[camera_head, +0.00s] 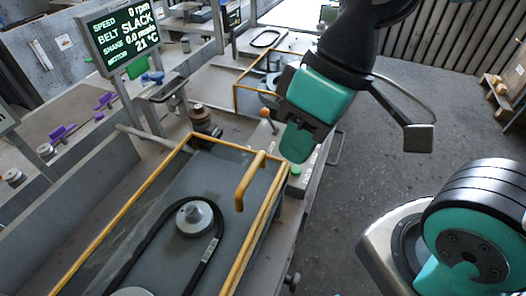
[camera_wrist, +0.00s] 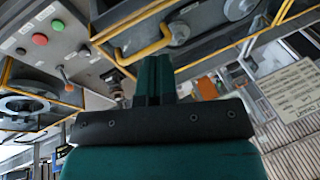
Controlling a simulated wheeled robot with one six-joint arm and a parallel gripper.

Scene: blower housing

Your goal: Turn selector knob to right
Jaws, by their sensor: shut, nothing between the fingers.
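My gripper (camera_head: 297,145) is teal and black, pointing down beside the machine's control panel, with its fingers together and empty. In the wrist view its shut fingers (camera_wrist: 153,78) stand in the middle, to the right of the grey control panel (camera_wrist: 22,30). The panel carries a red button (camera_wrist: 39,40), a green button (camera_wrist: 20,51), a small dark knob (camera_wrist: 57,25) and another small knob (camera_wrist: 84,52). I cannot tell for sure which is the selector knob, or which way it points. In the head view my gripper hides most of the panel; a green button (camera_head: 296,170) shows below the fingers.
A yellow-railed housing with a belt pulley (camera_head: 194,217) and a raised yellow handle (camera_head: 246,182) lies left of my gripper. An orange-tipped lever (camera_wrist: 62,72) rises near the panel. A display (camera_head: 122,34) reads 0 rpm and belt slack.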

